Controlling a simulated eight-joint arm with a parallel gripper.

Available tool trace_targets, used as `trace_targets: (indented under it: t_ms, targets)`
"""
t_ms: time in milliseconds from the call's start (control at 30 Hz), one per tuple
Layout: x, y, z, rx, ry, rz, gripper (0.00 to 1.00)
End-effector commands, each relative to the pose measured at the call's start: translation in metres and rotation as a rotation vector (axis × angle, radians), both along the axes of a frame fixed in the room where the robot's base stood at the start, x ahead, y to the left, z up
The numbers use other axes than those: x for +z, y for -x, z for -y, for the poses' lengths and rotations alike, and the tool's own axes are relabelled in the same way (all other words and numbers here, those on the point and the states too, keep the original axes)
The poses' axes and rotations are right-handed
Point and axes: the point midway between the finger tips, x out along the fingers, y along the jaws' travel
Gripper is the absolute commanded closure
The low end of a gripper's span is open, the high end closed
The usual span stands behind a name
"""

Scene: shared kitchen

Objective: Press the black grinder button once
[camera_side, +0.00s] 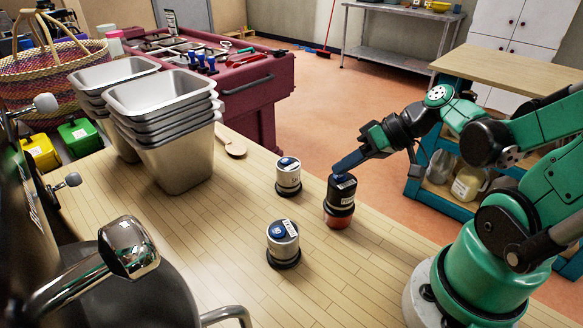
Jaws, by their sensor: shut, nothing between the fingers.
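A small grinder (340,204) with a dark body, a white label and a red base stands upright on the wooden counter. Its top (347,179) is dark, and the button cannot be made out clearly. My gripper (338,168) has blue fingers, shut and empty, pointing down and left at the grinder's top. The fingertips are at or just above the top's far left edge; I cannot tell whether they touch it. The fingers and the small view hide part of the top.
Two silver canisters with blue tops stand left of the grinder, one farther back (288,177) and one nearer (283,245). Stacked metal pans (170,150) and a wooden spoon (231,141) lie farther left.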

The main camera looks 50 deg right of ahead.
Motion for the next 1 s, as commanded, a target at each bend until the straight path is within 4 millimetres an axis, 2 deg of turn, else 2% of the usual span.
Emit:
trace_targets:
  t_ms: [233, 533, 867, 1000]
  targets:
    - [0.001, 0.000, 0.000, 0.000, 0.000, 0.000, 1.00]
    - [0.015, 0.000, 0.000, 0.000, 0.000, 0.000, 1.00]
    - [0.017, 0.000, 0.000, 0.000, 0.000, 0.000, 1.00]
    - [0.028, 0.000, 0.000, 0.000, 0.000, 0.000, 1.00]
